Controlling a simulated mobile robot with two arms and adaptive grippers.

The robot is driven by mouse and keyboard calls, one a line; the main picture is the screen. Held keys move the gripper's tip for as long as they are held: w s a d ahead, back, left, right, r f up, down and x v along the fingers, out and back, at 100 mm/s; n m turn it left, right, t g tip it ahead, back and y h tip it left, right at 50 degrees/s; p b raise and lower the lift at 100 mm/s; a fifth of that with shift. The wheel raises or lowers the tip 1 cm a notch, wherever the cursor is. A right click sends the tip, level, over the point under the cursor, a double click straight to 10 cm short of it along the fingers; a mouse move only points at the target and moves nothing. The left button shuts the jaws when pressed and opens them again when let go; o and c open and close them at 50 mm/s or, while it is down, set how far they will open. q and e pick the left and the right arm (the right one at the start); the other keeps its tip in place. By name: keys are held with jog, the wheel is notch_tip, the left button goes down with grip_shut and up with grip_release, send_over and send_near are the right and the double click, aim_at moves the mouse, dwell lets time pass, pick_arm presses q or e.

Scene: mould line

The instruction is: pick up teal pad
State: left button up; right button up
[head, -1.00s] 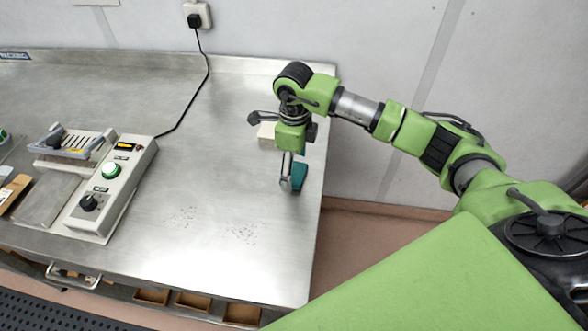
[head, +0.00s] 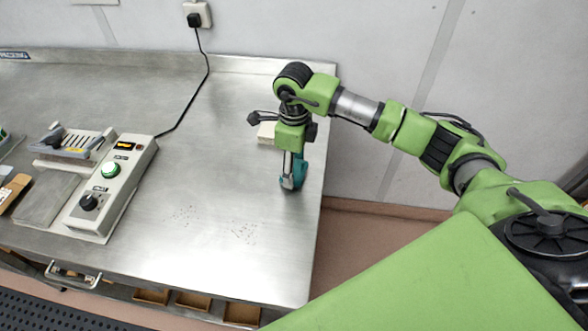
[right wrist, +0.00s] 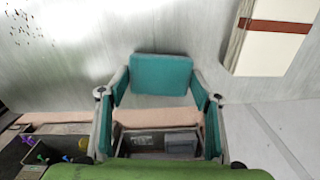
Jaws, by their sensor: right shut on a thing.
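The teal pad (head: 302,168) is at the right part of the steel table in the head view, partly hidden by my right gripper (head: 290,183). In the right wrist view the teal pad (right wrist: 160,75) shows as a flat block between the fingertips of my right gripper (right wrist: 160,88). The fingers are shut on the pad from both sides. The gripper points down, close to the tabletop. I cannot tell whether the pad touches the table. My left gripper is not in view.
A pale block (head: 266,132) stands just behind the right gripper; the wrist view shows its red-brown stripe (right wrist: 275,26). A control box (head: 112,187) with green button and black knob is at left. The steel table's (head: 215,255) middle is mostly clear, with dark specks. Its right edge is near the gripper.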

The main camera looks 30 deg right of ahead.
jog(key=r+b, duration=0.1)
jog(key=r, duration=0.1)
jog(key=shift+w+a+r+b, duration=0.1)
jog(key=shift+a+r+b, duration=0.2)
jog(key=shift+b, duration=0.1)
jog(key=a+r+b, duration=0.4)
jog(key=a+r, duration=0.5)
jog(key=a, duration=0.4)
jog(key=shift+s+a+r, duration=0.25)
jog(key=shift+r, duration=0.1)
